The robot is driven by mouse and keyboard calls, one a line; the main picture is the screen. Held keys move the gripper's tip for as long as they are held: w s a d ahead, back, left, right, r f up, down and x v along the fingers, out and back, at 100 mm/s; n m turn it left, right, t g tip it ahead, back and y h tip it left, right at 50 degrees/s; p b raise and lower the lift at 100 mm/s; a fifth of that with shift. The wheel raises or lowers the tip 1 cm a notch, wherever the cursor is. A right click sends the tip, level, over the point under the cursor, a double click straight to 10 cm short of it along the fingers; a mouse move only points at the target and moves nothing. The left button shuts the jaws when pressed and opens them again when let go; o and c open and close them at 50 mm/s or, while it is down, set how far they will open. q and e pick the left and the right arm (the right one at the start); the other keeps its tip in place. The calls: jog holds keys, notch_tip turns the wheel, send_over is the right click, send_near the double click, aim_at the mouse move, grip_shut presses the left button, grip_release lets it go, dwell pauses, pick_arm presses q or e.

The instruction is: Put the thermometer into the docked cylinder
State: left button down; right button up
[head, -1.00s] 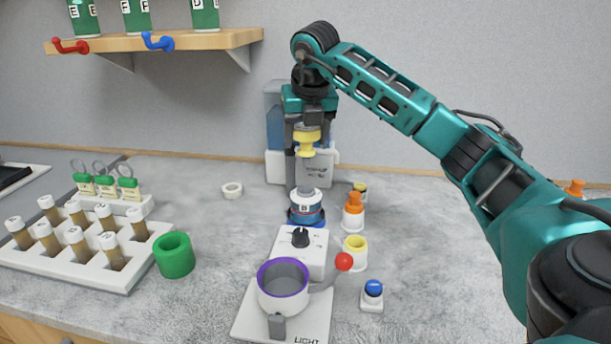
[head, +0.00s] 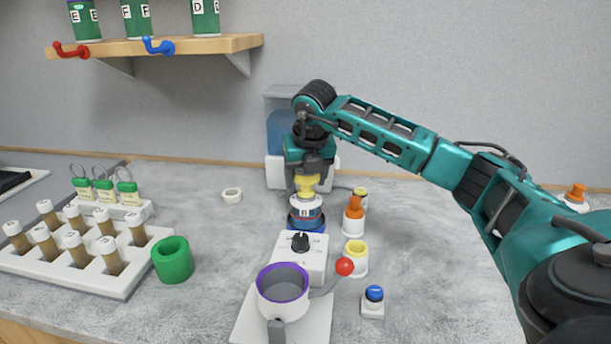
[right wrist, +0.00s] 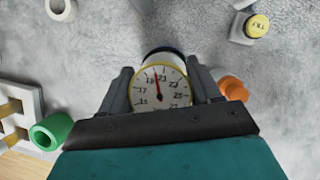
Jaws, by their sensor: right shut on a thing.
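The thermometer has a yellow body (head: 306,187) and a round white dial (right wrist: 160,90) with a red needle. My right gripper (head: 306,176) is shut on it and holds it upright, with the dial facing the wrist camera. The docked cylinder (head: 306,211), white with a dark label, stands in a blue dock (head: 306,226) behind the white control box. The yellow body is directly over the cylinder's top and seems to meet it. The thermometer's lower stem is not visible. In the right wrist view the dial and fingers cover most of what lies beneath. My left gripper is not in view.
A white stand holds a purple-rimmed pot (head: 283,290) in front, with a red-ball lever (head: 344,266). A water tank (head: 281,131) is behind. A green ring (head: 173,260) and vial rack (head: 95,271) are left.

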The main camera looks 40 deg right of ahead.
jog(key=o, duration=1.1)
jog(key=shift+f, duration=0.1)
jog(key=shift+o, duration=0.2)
jog(key=shift+r, duration=0.35)
jog(key=v, duration=1.1)
jog(key=shift+a+r+p, duration=0.15)
jog(key=shift+r+p, duration=0.2)
jog(key=shift+p, duration=0.05)
jog(key=shift+s, duration=0.15)
